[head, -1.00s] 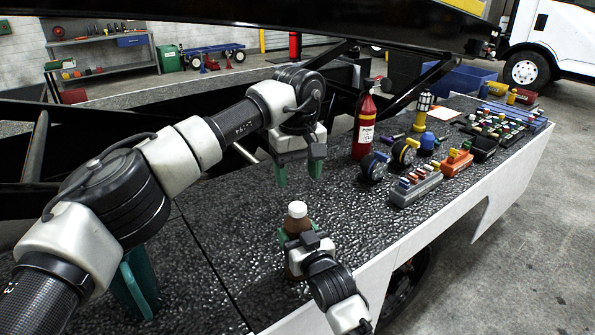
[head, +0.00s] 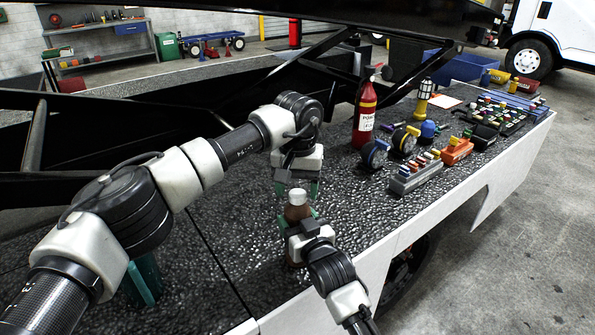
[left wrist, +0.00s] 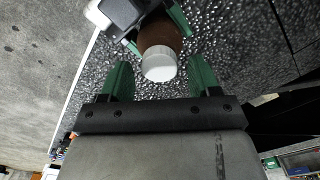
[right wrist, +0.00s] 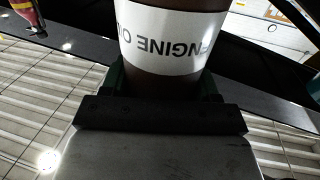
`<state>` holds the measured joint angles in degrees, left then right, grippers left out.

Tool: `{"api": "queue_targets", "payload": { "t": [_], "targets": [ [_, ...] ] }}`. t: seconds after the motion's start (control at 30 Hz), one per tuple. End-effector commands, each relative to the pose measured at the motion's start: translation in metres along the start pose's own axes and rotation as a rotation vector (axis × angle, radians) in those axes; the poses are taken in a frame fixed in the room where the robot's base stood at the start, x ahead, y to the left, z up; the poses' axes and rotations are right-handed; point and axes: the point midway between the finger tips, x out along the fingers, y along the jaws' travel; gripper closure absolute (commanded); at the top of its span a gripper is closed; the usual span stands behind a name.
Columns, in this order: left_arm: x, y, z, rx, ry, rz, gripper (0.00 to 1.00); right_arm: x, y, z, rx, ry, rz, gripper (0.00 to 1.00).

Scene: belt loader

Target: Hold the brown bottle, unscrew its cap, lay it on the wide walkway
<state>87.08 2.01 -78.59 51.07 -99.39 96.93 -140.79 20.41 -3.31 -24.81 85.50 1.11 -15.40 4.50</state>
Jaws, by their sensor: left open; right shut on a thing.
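The brown bottle (head: 297,214) stands upright over the dark textured walkway (head: 360,206), with its white cap (head: 297,197) on top. My right gripper (head: 302,229) is shut around the bottle's body. In the right wrist view the bottle's white label (right wrist: 174,38) reads "ENGINE O…" upside down between the fingers. My left gripper (head: 297,188) is open and points down just above the cap. In the left wrist view the cap (left wrist: 159,65) lies between the open green fingertips, with gaps on both sides. Whether the bottle's base touches the walkway is hidden.
A red extinguisher-like bottle (head: 364,118), two round yellow and blue reels (head: 375,154), a grey tray of small parts (head: 416,178) and an orange block (head: 457,151) stand to the right. A teal container (head: 144,279) is partly behind my left arm. The front middle is clear.

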Motion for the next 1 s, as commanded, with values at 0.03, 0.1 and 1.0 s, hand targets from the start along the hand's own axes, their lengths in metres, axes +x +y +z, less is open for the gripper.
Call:
{"api": "queue_targets", "payload": {
  "t": [0.03, 0.1, 1.0],
  "targets": [
    [0.0043, 0.0000, 0.0002, 0.000, -0.001, 0.000, 0.38, -0.0001, 0.0000, 0.0008, 0.000, -0.002, 0.000, 1.00],
    [0.0082, 0.0000, 0.0003, 0.000, -0.001, 0.000, 0.38, -0.0001, 0.0000, 0.0008, 0.000, -0.002, 0.000, 1.00],
    [0.0100, -0.0005, 0.0000, -0.119, 0.001, -0.001, 0.91, -0.0001, 0.0003, 0.0010, 0.001, -0.002, 0.000, 1.00]
  ]
}}
